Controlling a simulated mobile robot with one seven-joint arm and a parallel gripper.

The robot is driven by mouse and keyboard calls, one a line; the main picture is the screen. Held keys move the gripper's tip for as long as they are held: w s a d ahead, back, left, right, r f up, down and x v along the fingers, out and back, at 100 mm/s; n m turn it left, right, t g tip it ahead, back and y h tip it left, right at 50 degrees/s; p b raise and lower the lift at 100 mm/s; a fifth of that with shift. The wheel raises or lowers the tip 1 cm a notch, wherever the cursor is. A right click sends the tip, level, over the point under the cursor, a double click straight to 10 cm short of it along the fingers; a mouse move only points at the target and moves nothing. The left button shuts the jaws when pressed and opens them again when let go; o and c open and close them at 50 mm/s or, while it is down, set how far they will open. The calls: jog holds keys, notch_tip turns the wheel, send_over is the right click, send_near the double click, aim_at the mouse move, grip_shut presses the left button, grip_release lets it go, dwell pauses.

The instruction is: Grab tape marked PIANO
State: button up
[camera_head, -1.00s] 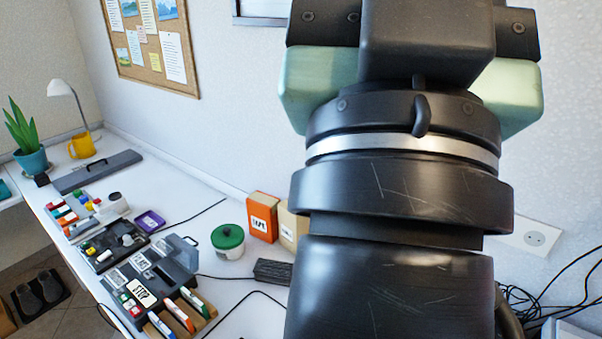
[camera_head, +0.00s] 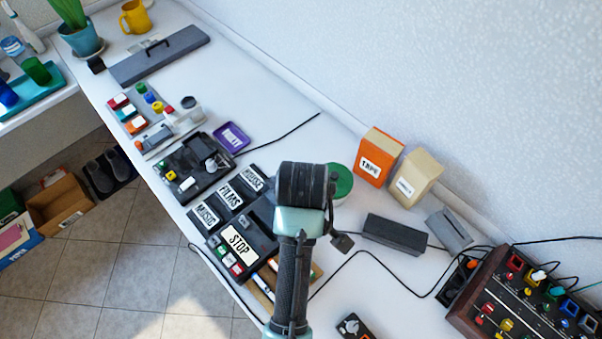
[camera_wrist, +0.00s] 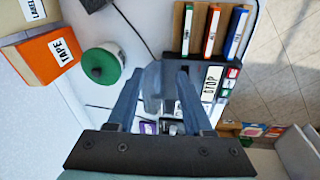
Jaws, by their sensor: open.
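No label reading PIANO can be read in either view. In the wrist view, a wooden rack (camera_wrist: 199,32) holds upright cases with white spines: a green one (camera_wrist: 187,30), a red-orange one (camera_wrist: 212,30) and a blue one (camera_wrist: 236,32). Their lettering is too small to read. My gripper (camera_wrist: 160,78) is open in the wrist view, and I see nothing held. The rack and cases lie beyond the fingertips, apart from them. In the head view, my arm hides most of the rack (camera_head: 262,286) and the gripper's fingers.
An orange TAPE box (camera_head: 377,157), a beige box (camera_head: 414,178), a green-lidded pot (camera_head: 342,182) and a black block (camera_head: 394,234) stand behind. Cables cross the white table.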

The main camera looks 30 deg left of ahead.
jog(key=s+f, duration=0.1)
jog(key=f, duration=0.2)
jog(key=s+f+g, duration=0.1)
jog(key=f, duration=0.2)
jog(key=s+f+n+g, duration=0.1)
jog(key=s+f, duration=0.1)
jog(key=f, duration=0.1)
jog(key=shift+f+h, duration=0.2)
jog(key=shift+h, duration=0.1)
jog(key=shift+w+d+f, duration=0.1)
jog(key=shift+w+f, duration=0.05)
jog(key=shift+f, duration=1.3)
jog(key=shift+w+d+f, duration=0.1)
jog(key=shift+f, duration=1.35)
grip_shut()
